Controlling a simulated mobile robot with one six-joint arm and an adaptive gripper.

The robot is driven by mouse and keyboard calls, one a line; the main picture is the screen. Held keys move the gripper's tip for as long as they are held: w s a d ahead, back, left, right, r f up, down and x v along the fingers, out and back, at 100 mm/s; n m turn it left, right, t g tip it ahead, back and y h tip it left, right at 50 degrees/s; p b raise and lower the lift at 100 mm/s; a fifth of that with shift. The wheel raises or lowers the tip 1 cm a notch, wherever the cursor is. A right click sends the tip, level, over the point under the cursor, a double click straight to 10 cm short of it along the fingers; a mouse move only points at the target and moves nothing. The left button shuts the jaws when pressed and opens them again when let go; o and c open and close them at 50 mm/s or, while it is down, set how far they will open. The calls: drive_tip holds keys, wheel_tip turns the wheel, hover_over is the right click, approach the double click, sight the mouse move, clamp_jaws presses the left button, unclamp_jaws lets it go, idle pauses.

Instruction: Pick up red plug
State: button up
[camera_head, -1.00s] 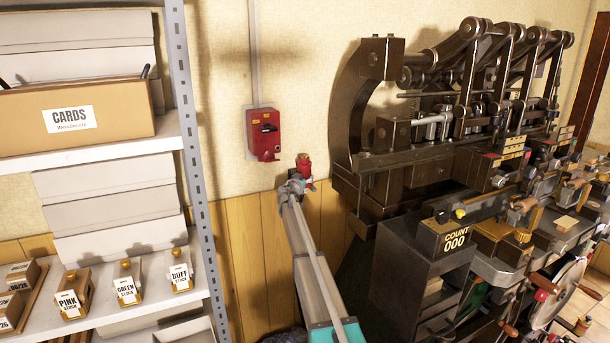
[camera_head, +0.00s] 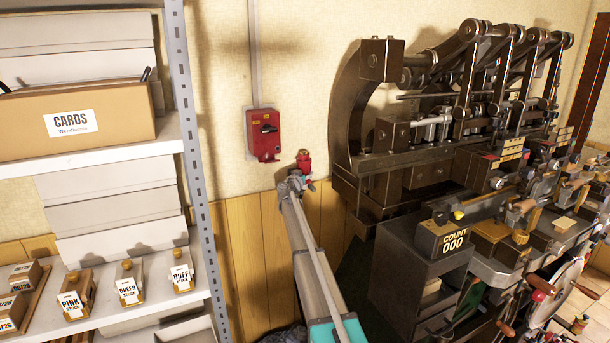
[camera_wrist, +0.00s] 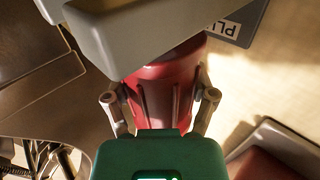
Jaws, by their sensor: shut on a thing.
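The red plug (camera_wrist: 160,90) is a ribbed red cylinder held between the two fingers of my gripper (camera_wrist: 160,108) in the wrist view. The fingers press on it from both sides. Its upper part is hidden behind a grey part in the foreground. In the head view the red plug (camera_head: 304,160) stands at the end of my arm, with my gripper (camera_head: 300,180) just below it. It appears in front of the wall, to the lower right of a red switch box.
The red wall switch box (camera_head: 264,136) is close to the upper left of my gripper. A shelf rack (camera_head: 190,150) with boxes stands to the left. A large dark press machine (camera_head: 400,150) fills the right. Bare wall and wood panelling lie between them.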

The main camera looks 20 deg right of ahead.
sight(305, 160)
drive_tip(key=shift+r+p, duration=0.4)
drive_tip(key=shift+r, duration=0.3)
drive_tip(key=s+r+p, duration=0.1)
drive_tip(key=r+p, duration=0.1)
drive_tip(key=s+a+r+p, duration=0.1)
drive_tip(key=s+r+p, duration=0.3)
drive_tip(key=shift+s+a+r+p, duration=0.2)
drive_tip(key=shift+a+r+p, duration=0.15)
drive_tip(key=shift+a+r, duration=0.05)
drive_tip(key=s+a+r+p, duration=0.2)
drive_tip(key=s+r+p, duration=0.1)
drive_tip(key=s, duration=0.5)
drive_tip(key=shift+a, duration=0.35)
